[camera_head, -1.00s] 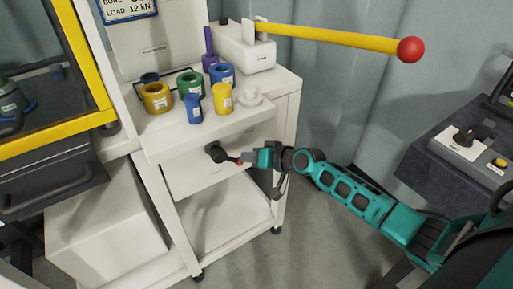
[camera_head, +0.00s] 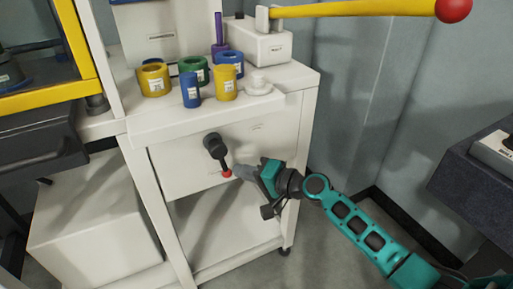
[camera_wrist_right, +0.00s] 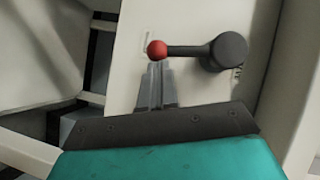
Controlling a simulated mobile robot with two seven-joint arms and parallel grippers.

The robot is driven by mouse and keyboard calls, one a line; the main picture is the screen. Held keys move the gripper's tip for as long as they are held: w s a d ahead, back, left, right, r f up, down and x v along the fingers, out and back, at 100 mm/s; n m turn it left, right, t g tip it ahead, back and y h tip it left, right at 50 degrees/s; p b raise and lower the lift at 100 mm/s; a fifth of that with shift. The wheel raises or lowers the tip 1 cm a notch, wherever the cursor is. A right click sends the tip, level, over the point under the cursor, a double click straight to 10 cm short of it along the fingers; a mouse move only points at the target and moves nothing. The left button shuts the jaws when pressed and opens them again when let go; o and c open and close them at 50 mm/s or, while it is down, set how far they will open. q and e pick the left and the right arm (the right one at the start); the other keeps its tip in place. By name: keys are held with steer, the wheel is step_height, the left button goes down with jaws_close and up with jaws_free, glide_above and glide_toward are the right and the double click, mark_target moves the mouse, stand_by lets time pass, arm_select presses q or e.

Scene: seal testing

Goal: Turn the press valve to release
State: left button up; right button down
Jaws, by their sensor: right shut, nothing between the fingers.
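The press valve has a black round hub (camera_head: 212,140) on the white panel under the bench top. Its short black lever points down and slightly right, ending in a red ball (camera_head: 227,173). In the right wrist view the ball (camera_wrist_right: 156,49) is just beyond the fingertips and the hub (camera_wrist_right: 228,50) is to its right. My right gripper (camera_head: 238,171) is shut and empty, with its grey fingertips at the right side of the ball, touching or very close. It also shows in the right wrist view (camera_wrist_right: 157,66). My left gripper is out of view.
Above the valve, the white bench top (camera_head: 165,118) holds several coloured rings and cylinders, including a yellow cylinder (camera_head: 225,84). A white pump block (camera_head: 260,43) with a long yellow lever (camera_head: 350,9) stands behind. An open shelf (camera_head: 225,235) lies below the panel.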

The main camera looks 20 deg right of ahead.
arm_select(q)
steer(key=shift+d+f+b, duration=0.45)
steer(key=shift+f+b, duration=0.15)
steer(key=shift+b, duration=0.35)
arm_select(e)
steer(key=shift+a+f+m, duration=0.3)
steer(key=shift+a+f, duration=0.15)
steer(key=shift+a, duration=0.3)
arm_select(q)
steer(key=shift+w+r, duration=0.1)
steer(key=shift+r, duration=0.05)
arm_select(e)
steer(key=shift+s+a, duration=0.1)
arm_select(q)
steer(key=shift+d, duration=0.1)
arm_select(e)
steer(key=shift+s, duration=0.1)
